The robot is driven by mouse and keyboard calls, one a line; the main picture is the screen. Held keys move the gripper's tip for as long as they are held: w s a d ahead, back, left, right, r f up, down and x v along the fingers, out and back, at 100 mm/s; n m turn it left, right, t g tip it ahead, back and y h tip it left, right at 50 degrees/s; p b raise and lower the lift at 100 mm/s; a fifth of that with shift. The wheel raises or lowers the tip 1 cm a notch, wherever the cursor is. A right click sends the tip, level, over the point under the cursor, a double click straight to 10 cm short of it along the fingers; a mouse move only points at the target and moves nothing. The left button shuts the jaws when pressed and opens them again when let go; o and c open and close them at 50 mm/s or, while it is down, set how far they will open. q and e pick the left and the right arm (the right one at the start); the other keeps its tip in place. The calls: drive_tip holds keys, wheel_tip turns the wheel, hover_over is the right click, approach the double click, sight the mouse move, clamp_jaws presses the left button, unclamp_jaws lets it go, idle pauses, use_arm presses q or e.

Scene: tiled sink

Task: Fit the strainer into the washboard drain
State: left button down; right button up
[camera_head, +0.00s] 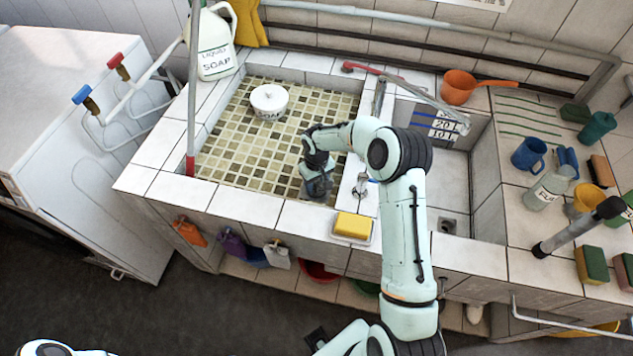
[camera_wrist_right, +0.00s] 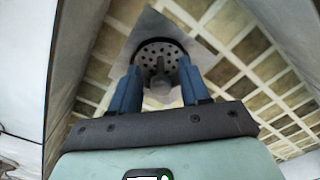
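The strainer (camera_wrist_right: 174,51) is a dark round disc full of holes with a short post in its middle. In the right wrist view it lies over a pale square plate (camera_wrist_right: 203,49) on the mosaic tile floor, seemingly the drain; I cannot tell how deep it sits. My right gripper (camera_wrist_right: 159,67) has its two blue fingers apart, one on each side of the strainer; no clear grip on the post shows. In the head view my right gripper (camera_head: 318,187) is low in the near right corner of the mosaic basin (camera_head: 225,140) and hides the strainer.
A yellow soap bar (camera_head: 353,225) sits on the near ledge, close to my right arm. A soap jug (camera_head: 215,50) stands back left.

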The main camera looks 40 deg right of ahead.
wheel_tip(320, 180, up, 13)
drive_tip(key=shift+r, duration=0.2)
idle(0.5)
drive_tip(key=shift+w+a, duration=0.1)
